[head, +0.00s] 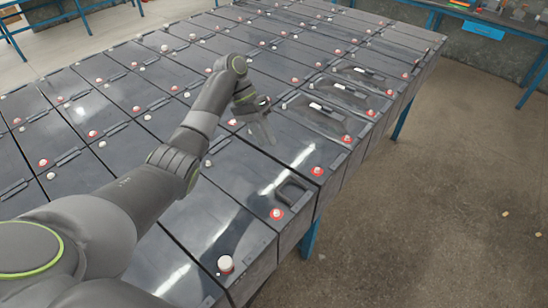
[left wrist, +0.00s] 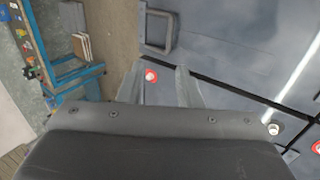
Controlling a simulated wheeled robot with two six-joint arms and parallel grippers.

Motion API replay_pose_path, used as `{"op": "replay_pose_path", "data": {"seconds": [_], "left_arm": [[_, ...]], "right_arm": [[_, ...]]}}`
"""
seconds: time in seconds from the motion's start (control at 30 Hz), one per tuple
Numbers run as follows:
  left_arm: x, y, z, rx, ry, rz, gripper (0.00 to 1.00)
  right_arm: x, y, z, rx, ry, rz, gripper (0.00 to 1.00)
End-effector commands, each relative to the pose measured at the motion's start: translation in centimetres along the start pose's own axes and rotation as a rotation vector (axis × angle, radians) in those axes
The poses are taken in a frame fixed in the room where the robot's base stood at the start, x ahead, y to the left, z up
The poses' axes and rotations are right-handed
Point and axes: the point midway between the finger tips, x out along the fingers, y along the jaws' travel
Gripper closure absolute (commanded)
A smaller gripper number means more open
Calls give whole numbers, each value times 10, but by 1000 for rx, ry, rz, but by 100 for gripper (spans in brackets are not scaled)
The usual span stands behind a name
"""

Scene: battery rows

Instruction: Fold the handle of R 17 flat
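Rows of dark grey batteries (head: 215,175) fill the table; no R 17 label is readable. A dark U-shaped handle (head: 295,187) stands out from a battery lid at the near right edge, beside a red-based terminal (head: 277,213). A U-shaped handle also shows at the top of the left wrist view (left wrist: 158,30); its exact tilt is unclear. My left gripper (head: 262,130) is above the batteries, behind and left of the near handle. Its fingers are apart and empty in the left wrist view (left wrist: 162,88). My right gripper is out of view.
Red and white terminals (head: 317,170) dot the lids. The battery block ends at a right edge above blue table legs (head: 308,240), with open concrete floor (head: 440,200) beyond. A blue bench (head: 482,29) stands at the back right.

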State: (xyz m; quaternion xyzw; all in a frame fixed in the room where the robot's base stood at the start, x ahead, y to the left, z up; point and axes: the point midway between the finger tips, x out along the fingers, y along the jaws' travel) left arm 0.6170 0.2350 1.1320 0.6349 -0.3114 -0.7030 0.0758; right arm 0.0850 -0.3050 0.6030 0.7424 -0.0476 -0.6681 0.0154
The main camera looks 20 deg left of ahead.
Motion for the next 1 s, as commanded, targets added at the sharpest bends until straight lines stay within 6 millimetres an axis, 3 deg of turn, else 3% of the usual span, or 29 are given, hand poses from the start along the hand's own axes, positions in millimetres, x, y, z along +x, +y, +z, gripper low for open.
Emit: {"op": "replay_pose_path", "data": {"seconds": [0.03,0.3,1.0], "left_arm": [[-16,3,0,-3,0,-1,68],[-48,1,-1,-2,2,0,68],[-54,0,-1,0,3,1,68]], "right_arm": [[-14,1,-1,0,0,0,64],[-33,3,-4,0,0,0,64],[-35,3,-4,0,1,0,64]]}}
